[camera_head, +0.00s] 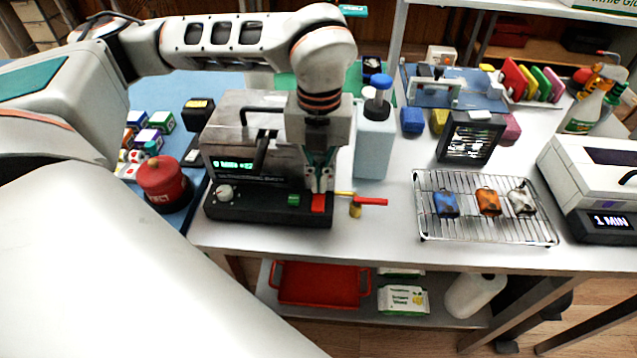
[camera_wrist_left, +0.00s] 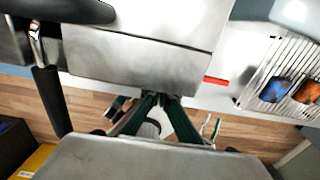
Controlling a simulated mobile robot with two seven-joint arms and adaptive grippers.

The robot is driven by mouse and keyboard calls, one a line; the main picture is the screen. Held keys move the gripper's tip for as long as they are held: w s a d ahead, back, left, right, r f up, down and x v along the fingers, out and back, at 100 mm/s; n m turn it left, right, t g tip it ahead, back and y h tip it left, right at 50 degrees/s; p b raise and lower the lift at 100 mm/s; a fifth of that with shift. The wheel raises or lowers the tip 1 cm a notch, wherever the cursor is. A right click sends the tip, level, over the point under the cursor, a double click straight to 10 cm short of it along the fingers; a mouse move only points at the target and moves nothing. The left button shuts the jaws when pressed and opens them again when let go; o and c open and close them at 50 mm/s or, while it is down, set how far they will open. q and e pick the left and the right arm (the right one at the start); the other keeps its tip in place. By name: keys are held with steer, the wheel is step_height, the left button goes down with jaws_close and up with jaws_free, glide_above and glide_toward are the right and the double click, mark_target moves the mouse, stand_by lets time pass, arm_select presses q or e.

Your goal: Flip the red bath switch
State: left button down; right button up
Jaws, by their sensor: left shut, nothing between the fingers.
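The bath (camera_head: 245,120) is a metal box with a lid on a black base, with a lit green display. On its front panel are a pale knob, a green button (camera_head: 293,200) and, at the right end, the red switch (camera_head: 318,204). My left gripper (camera_head: 320,188) points down with its fingers shut and empty, right above or touching the red switch; I cannot tell which. In the left wrist view the shut fingers (camera_wrist_left: 158,104) are at the edge of the metal bath, and the red switch does not show. My right gripper is in neither view.
A red-handled valve (camera_head: 368,201) sticks out just right of the switch. A pump bottle (camera_head: 375,140) stands beside the bath. A wire rack (camera_head: 480,228) with three small phones-sized pieces is further right. A red button (camera_head: 165,185) is at the left.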

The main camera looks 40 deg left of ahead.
mark_target(319, 196)
arm_select(q)
steer(key=shift+f+b, duration=0.5)
steer(key=shift+f, duration=0.7)
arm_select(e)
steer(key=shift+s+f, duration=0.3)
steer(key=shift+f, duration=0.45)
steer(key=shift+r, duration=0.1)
arm_select(q)
steer(key=shift+r+p, duration=1.25)
steer(key=shift+r, duration=0.65)
steer(key=shift+r+p, duration=1.1)
steer(key=shift+r, duration=0.6)
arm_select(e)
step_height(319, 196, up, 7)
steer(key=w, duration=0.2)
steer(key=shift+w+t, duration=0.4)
arm_select(q)
steer(key=shift+f, duration=0.1)
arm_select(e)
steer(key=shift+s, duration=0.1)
